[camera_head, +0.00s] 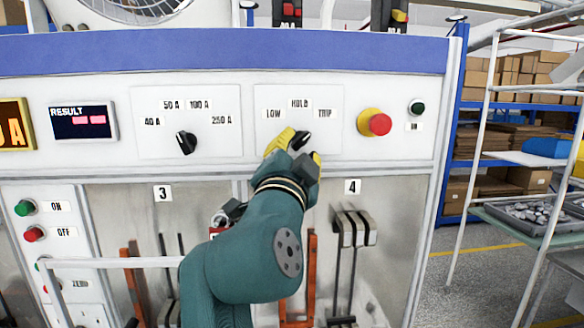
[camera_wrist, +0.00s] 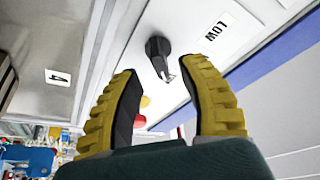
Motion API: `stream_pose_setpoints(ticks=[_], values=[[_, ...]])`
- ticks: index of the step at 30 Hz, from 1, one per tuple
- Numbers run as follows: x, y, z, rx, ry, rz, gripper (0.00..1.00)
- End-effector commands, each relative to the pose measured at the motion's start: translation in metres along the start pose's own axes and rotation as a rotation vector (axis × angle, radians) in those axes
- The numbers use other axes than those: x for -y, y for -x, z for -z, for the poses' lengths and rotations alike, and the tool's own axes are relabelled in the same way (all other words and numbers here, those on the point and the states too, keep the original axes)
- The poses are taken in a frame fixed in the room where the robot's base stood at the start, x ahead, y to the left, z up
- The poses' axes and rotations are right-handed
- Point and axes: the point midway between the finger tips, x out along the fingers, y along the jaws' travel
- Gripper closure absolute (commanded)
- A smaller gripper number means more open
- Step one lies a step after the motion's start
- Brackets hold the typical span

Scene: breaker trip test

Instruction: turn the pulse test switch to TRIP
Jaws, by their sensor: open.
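The pulse test switch (camera_head: 301,141) is a black knob on a white plate below the labels LOW (camera_head: 271,116), HOLD (camera_head: 300,103) and TRIP (camera_head: 325,113). My gripper (camera_head: 292,147), with yellow ribbed fingers, is in front of it and partly covers it. In the wrist view, my gripper (camera_wrist: 169,92) is open, and the knob (camera_wrist: 159,53) stands beyond the gap between the fingertips, apart from both. A pale mark shows on the knob's end; I cannot tell for certain which label it points to. The LOW label (camera_wrist: 216,28) is up and right of it.
A red emergency button on a yellow base (camera_head: 375,122) sits close to the right of the switch plate. A current selector knob (camera_head: 186,143) is to the left, beside a RESULT display (camera_head: 83,121). Black levers (camera_head: 354,228) are below, and a metal rack (camera_head: 490,130) stands right.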

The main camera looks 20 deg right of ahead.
Motion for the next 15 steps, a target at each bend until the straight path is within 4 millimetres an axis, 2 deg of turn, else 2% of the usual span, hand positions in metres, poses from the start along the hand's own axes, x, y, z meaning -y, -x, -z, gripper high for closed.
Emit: stream_pose_setpoints(ticks=[3, 7, 10, 15], values=[[0.0, 0.031, -0.002, 0.002, -0.001, 0.003, 0.59], [0.0, 0.059, -0.002, 0.003, -0.001, 0.002, 0.59], [0.0, 0.072, -0.001, 0.002, 0.0, 0.001, 0.59], [0.0, 0.08, -0.001, 0.002, 0.0, -0.001, 0.59]])
